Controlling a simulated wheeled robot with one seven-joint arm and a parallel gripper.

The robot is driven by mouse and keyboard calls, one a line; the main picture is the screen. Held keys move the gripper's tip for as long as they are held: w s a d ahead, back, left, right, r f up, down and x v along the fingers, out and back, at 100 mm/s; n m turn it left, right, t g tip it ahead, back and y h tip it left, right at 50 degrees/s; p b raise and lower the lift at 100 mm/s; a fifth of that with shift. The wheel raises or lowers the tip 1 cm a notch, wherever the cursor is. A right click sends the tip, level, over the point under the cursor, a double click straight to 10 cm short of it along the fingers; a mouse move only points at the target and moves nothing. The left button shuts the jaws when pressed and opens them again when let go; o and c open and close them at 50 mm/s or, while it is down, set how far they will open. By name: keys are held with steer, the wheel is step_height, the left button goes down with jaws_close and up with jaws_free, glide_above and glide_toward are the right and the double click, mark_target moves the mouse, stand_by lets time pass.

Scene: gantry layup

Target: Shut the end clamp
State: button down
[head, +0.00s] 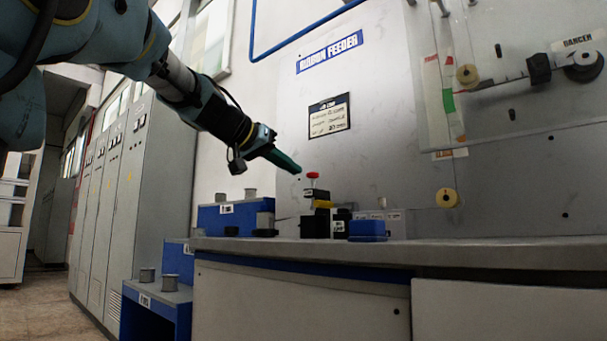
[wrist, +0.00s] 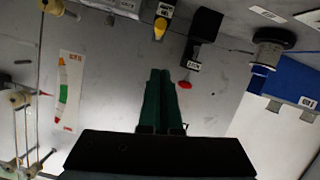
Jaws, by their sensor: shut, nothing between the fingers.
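The end clamp appears to be the black upright piece (head: 316,195) with a red knob (head: 313,175) on top, standing on the bench near its left end. Its lever looks raised. The wrist view shows the black piece (wrist: 205,28) with a small white label and the red knob (wrist: 184,85) at its end. My gripper (head: 297,170) is shut and empty, its green fingers pointing down right just left of the knob. In the wrist view the gripper tips (wrist: 159,73) lie beside the red knob, apparently apart from it. A yellow part (head: 323,204) sits beside the clamp.
A blue block (head: 367,231) stands right of the clamp on the grey bench (head: 450,252). A blue stepped stand (head: 212,220) is at the left. The ribbon feeder panel (head: 375,140) rises behind, with yellow rollers (head: 447,198) at the right. Air above the bench is mostly free.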

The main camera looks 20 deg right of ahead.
steer(key=v, duration=0.3)
steer(key=shift+s+a, duration=0.1)
steer(key=shift+a, duration=0.15)
steer(key=shift+r, duration=0.1)
